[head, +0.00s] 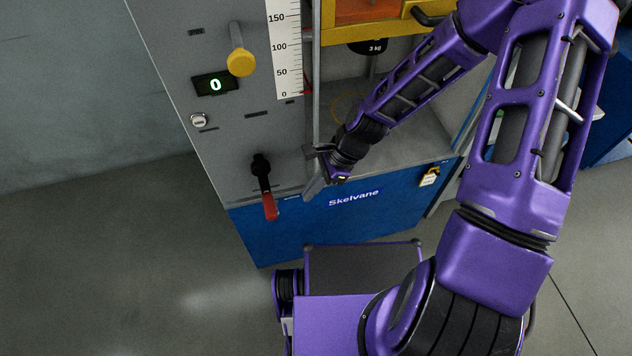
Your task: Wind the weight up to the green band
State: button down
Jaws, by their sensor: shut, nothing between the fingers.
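A crank with a black arm and a red handle (270,207) is on the grey front panel, its handle hanging downward. My gripper (308,195) is shut and empty, a little to the right of the red handle and apart from it. No green band shows in this view.
The panel also carries a yellow knob (241,62), a display reading 0 (215,85) and a key lock (199,120). Bare floor lies to the left.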

aim_at(266, 192)
jog(key=s+a+f+b, duration=0.1)
jog(key=a+f, duration=0.2)
jog(key=a, duration=0.2)
jog(key=shift+s+a, duration=0.2)
jog(key=shift+a, duration=0.2)
dwell(0.4)
jog(key=shift+a+y, duration=0.2)
jog(key=shift+y, duration=0.1)
